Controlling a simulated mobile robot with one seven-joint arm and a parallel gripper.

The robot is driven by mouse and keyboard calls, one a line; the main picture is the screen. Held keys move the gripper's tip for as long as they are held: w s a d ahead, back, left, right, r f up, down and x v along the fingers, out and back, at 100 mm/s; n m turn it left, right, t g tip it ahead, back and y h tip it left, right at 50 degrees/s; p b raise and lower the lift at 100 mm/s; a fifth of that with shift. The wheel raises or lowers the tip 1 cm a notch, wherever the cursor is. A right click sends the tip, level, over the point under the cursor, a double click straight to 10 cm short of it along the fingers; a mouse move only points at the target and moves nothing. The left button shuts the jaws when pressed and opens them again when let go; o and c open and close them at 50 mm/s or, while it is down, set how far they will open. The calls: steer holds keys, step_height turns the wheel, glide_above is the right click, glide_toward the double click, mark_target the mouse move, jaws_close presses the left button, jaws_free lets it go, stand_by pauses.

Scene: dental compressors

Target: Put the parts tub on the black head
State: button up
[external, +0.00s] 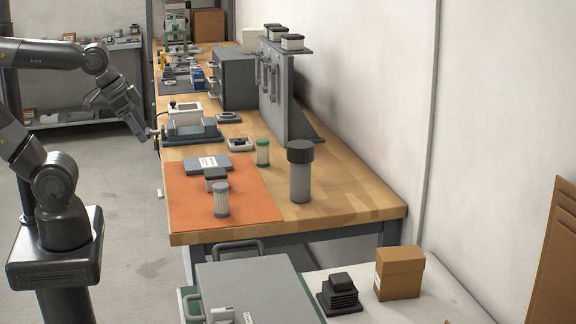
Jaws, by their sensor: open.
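A small light, square, shallow tub (240,144) sits on the wooden bench near the middle; it looks like the parts tub. A black stepped, finned block (339,292) sits on the low pale surface at the front right and looks like the black head. A smaller dark block (215,178) lies on the orange mat, so I cannot be sure which is meant. My gripper (156,134) is open at the bench's left edge, left of the tub and apart from it. Its fingers are small and partly unclear.
The orange mat (186,215) holds a grey plate and a ribbed cylinder (221,201). A boxy device (187,118) stands beside my gripper. A cardboard box (399,273) neighbours the finned block.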

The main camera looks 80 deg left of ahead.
steer(key=shift+w, duration=0.1)
steer(key=g, duration=0.5)
glide_toward(215, 172)
steer(key=shift+w+d, duration=0.3)
steer(key=shift+d, duration=0.2)
steer(key=shift+w+a+f+g, duration=0.15)
steer(key=shift+a+f+g, duration=0.05)
steer(key=shift+f+g, duration=0.1)
steer(key=shift+f, duration=0.4)
step_height(215, 172, down, 5)
steer(key=shift+r, duration=0.2)
steer(key=shift+s+a+f, duration=0.1)
steer(key=shift+a+f, duration=0.05)
steer(key=shift+f, duration=0.75)
steer(key=shift+s+a+f, duration=0.1)
steer(key=shift+a+f, duration=0.05)
steer(key=shift+f, duration=0.8)
steer(key=shift+s+a+f, duration=0.1)
steer(key=shift+a+f, duration=0.05)
steer(key=shift+f, duration=0.75)
